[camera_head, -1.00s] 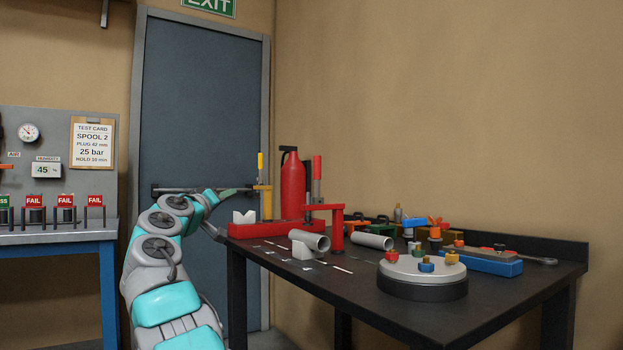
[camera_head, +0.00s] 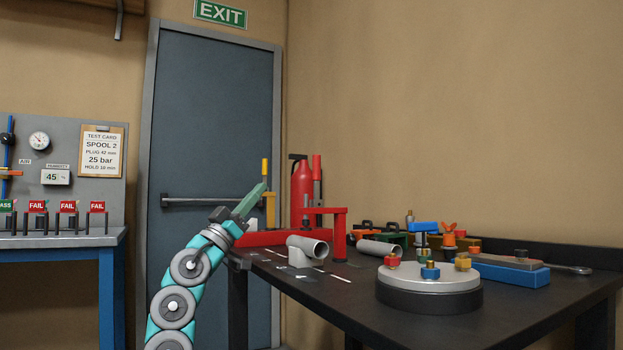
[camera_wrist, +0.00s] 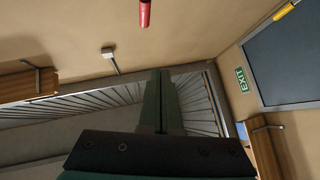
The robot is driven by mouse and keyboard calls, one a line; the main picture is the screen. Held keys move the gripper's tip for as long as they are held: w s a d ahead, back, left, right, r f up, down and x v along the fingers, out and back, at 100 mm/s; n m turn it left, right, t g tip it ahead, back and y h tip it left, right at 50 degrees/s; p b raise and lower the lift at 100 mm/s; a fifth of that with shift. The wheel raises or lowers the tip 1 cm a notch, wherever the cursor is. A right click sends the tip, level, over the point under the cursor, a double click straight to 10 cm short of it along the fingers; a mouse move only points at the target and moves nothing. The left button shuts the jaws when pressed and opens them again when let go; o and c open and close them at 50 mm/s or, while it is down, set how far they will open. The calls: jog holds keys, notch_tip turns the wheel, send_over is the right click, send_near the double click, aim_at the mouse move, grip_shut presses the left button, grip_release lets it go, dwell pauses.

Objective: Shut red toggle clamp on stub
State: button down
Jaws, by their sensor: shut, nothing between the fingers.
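The red toggle clamp has an upright red handle (camera_head: 316,168) on a grey stem, a level red arm (camera_head: 322,211) and a thick red post (camera_head: 340,236). Its handle tip also shows at the top of the wrist view (camera_wrist: 145,12). A yellow-handled clamp (camera_head: 269,205) stands to its left, on or behind the red base (camera_head: 262,239). A grey pipe stub (camera_head: 308,251) lies in front of the red base. My gripper (camera_head: 262,187) is shut and empty, pointing up and right, left of the red handle in the picture. Its fingers are together in the wrist view (camera_wrist: 160,75).
A red extinguisher-like bottle (camera_head: 300,190) stands behind the clamp. Another grey pipe (camera_head: 380,248), a round turntable (camera_head: 428,276) with coloured knobs and a blue block (camera_head: 505,271) occupy the black table's right side. Its front (camera_head: 400,325) is clear.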

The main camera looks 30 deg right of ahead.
jog(key=shift+s+d+f+m+g+h, duration=0.25)
jog(key=shift+s+d+f+m+g, duration=0.15)
jog(key=shift+s+d+m+g, duration=0.15)
jog(key=shift+s+d+f+m+g+h, duration=0.25)
jog(key=shift+s+d+f+m+g, duration=0.15)
jog(key=shift+s+m+g, duration=0.2)
jog(key=shift+r, duration=0.1)
jog(key=p, duration=0.2)
send_near(314, 161)
notch_tip(314, 161, up, 4)
jog(key=d, duration=0.3)
jog(key=shift+w, duration=0.35)
jog(key=shift+w+d, duration=0.25)
jog(key=shift+d, duration=0.2)
